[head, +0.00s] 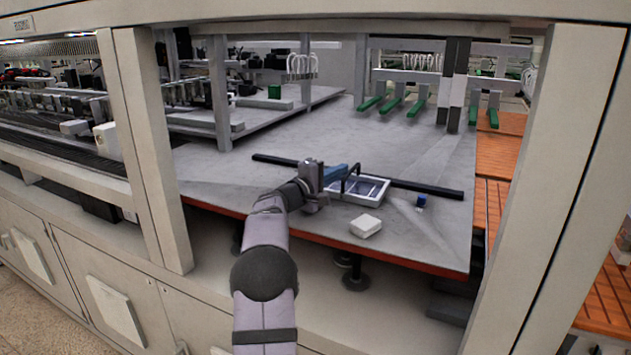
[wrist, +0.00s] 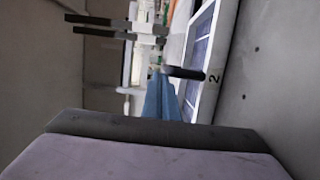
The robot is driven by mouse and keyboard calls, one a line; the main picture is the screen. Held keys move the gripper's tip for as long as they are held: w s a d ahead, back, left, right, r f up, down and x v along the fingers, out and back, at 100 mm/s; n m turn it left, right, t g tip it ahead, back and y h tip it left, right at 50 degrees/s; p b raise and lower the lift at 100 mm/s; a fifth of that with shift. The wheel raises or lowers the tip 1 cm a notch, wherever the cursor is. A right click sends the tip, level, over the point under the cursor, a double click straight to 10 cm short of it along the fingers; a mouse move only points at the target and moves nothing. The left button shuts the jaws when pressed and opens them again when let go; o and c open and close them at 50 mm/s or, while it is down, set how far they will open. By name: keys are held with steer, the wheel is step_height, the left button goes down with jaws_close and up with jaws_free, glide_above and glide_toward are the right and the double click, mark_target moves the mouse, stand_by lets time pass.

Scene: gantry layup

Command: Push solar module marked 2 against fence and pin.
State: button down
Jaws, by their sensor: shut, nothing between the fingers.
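The solar module marked 2 (head: 382,194) is a white-framed panel with blue cells, lying flat on the grey table. My gripper (head: 345,168), with blue fingers, is shut and empty at the module's left end. The blue fingers also show in the wrist view (wrist: 160,100). A dark bar (wrist: 185,72) stands by the fingertips there. I cannot tell whether the fingers touch the module.
A white block (head: 366,226) lies near the table's front edge. The grey table (head: 310,130) is clear behind the fence. Frame posts (head: 153,150) stand at both sides, and green-topped supports (head: 395,103) at the back.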

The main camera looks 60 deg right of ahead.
steer(key=s+b, duration=0.2)
steer(key=b, duration=0.1)
steer(key=s+b, duration=0.6)
steer(key=shift+s+f, duration=0.25)
steer(key=shift+s+r, duration=0.25)
steer(key=shift+s, duration=0.25)
steer(key=shift+w, duration=0.65)
steer(key=w, duration=0.3)
steer(key=shift+w+a, duration=0.15)
steer(key=shift+a, duration=0.1)
steer(key=b+v, duration=0.7)
steer(key=v, duration=1.2)
steer(key=shift+a, duration=0.35)
